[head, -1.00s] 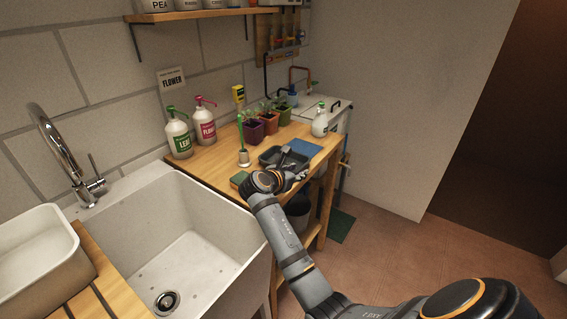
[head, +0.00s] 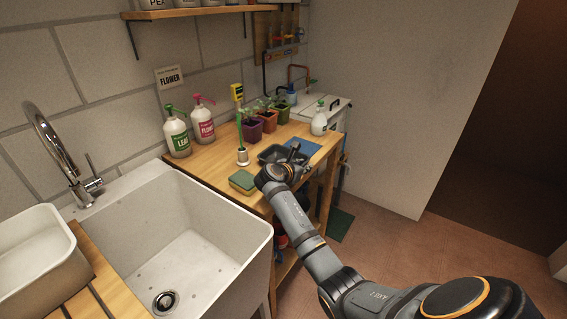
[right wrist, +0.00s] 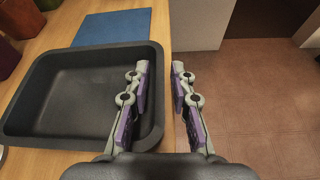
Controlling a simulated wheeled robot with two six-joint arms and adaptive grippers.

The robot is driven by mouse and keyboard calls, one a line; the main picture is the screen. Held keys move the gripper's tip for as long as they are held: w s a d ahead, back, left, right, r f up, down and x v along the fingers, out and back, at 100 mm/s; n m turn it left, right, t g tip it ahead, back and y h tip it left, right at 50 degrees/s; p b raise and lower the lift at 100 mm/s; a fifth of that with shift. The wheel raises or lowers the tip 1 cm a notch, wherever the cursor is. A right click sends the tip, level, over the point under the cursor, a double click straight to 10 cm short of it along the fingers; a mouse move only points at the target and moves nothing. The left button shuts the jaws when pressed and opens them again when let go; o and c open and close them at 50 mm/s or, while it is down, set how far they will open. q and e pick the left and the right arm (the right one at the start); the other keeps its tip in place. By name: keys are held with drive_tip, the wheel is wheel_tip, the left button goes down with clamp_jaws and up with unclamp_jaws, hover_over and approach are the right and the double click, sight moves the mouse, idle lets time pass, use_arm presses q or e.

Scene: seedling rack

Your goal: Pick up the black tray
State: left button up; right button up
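The black tray (right wrist: 70,95) lies flat on the wooden bench and looks empty. In the head view the black tray (head: 268,157) is partly hidden behind my right gripper (head: 297,152). In the right wrist view my right gripper (right wrist: 161,72) is open over the tray's right side. One finger appears over the inside of the tray and the other beyond its right rim, past the bench edge. The rim lies between them, with a gap showing. I cannot tell how far down the fingers reach. My left gripper is out of view.
A blue mat (head: 302,146) lies behind the tray. The sink (head: 205,240) is at left.

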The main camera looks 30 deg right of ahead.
clamp_jaws()
drive_tip(key=shift+r, duration=0.1)
drive_tip(key=shift+r, duration=1.5)
drive_tip(key=shift+s+r, duration=0.25)
drive_tip(key=s+r+p, duration=0.1)
drive_tip(key=s+r, duration=0.8)
drive_tip(key=s, duration=0.4)
drive_tip(key=shift+s+d+r, duration=0.15)
drive_tip(key=shift+s+d, duration=0.05)
drive_tip(key=shift+d, duration=0.1)
idle(1.6)
